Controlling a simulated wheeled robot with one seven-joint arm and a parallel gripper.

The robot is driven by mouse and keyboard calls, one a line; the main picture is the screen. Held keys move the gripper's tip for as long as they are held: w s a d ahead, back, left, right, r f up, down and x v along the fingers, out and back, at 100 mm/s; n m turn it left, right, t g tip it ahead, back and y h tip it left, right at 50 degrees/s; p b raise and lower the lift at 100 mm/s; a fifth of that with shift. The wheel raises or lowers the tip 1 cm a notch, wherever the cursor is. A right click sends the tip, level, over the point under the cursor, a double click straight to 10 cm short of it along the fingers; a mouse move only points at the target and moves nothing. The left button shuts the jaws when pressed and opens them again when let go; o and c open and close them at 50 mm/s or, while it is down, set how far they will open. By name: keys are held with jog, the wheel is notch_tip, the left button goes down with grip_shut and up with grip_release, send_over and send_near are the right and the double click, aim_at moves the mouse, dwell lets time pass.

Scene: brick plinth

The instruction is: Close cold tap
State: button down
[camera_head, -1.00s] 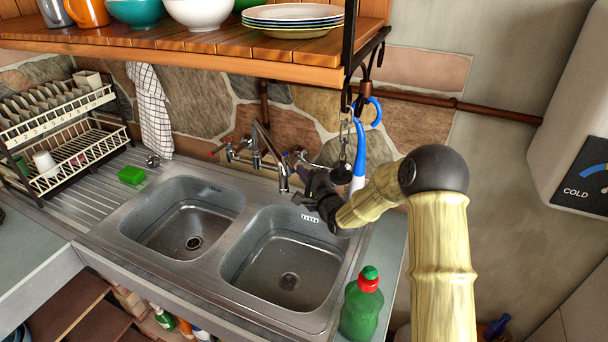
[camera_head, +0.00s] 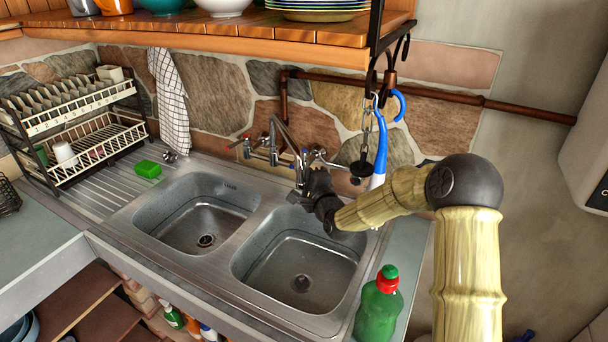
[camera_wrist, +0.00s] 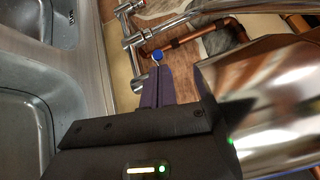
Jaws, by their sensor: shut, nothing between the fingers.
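The mixer tap (camera_head: 276,140) stands on the wall side of the double sink, its spout curving over the basins. Its hot side has a red-marked handle (camera_head: 240,142) on the left. The cold tap is on the right; its blue cap (camera_wrist: 157,55) shows in the wrist view, just beyond my fingertips. My gripper (camera_wrist: 156,72) is shut and empty, its dark fingers together and pointing at the blue cap. I cannot tell whether they touch it. In the head view my gripper (camera_head: 306,184) is beside the spout and partly hides the cold side.
A blue-handled brush (camera_head: 380,150) and a black plug on a chain hang to the right, close to my arm. A green bottle (camera_head: 379,305) stands at the sink's front right. A shelf (camera_head: 200,38) hangs above. The basins (camera_head: 300,275) are empty.

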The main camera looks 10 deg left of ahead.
jog(key=b+v, duration=0.2)
jog(key=v, duration=0.5)
jog(key=shift+s+d, duration=0.15)
jog(key=shift+s, duration=0.1)
